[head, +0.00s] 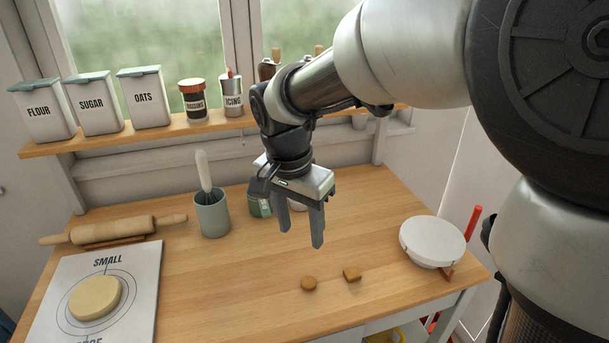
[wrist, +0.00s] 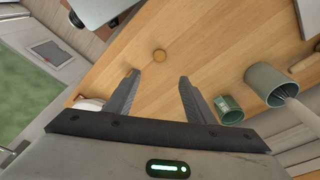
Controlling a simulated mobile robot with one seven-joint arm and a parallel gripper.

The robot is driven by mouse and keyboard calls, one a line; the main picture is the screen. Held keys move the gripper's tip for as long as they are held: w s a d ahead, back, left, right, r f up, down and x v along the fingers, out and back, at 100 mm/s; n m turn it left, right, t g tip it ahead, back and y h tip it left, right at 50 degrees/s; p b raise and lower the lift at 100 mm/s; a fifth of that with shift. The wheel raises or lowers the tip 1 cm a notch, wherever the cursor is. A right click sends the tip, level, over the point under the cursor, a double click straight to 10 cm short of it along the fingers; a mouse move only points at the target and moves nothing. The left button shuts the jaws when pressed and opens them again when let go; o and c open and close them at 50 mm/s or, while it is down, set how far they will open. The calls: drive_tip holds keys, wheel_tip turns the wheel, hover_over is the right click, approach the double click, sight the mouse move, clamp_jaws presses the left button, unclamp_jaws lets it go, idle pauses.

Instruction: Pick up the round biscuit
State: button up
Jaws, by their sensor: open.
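The round biscuit (head: 308,283) is small and brown and lies flat on the wooden worktop, near its front edge. A small brown biscuit that looks round (wrist: 159,55) shows in the wrist view, beyond and between the fingertips. A squarer brown biscuit (head: 352,274) lies just right of the round one in the head view; I cannot make it out in the wrist view. My gripper (head: 300,238) is open and empty, pointing down above the worktop, higher and farther back than the biscuits. Its two fingers (wrist: 158,76) show apart in the wrist view.
A white round-topped object (head: 432,242) stands at the right. A green tin (head: 260,204) and a cup with a whisk (head: 212,215) stand behind. A rolling pin (head: 112,231) and a board with a dough disc (head: 145,285) are left. Worktop around the biscuits is clear.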

drive_tip(key=b, duration=0.1)
hover_over(308, 281)
drive_tip(key=s, duration=0.1)
drive_tip(key=f, duration=1.1)
drive_tip(key=shift+a, duration=0.4)
drive_tip(key=shift+w+d+f+b, duration=0.1)
drive_tip(key=shift+f, duration=0.9)
drive_tip(key=shift+w+d+f+b, duration=0.15)
drive_tip(key=shift+f, duration=0.9)
drive_tip(key=shift+w+d+f+b, duration=0.1)
drive_tip(key=shift+f, duration=0.9)
drive_tip(key=c, duration=1.1)
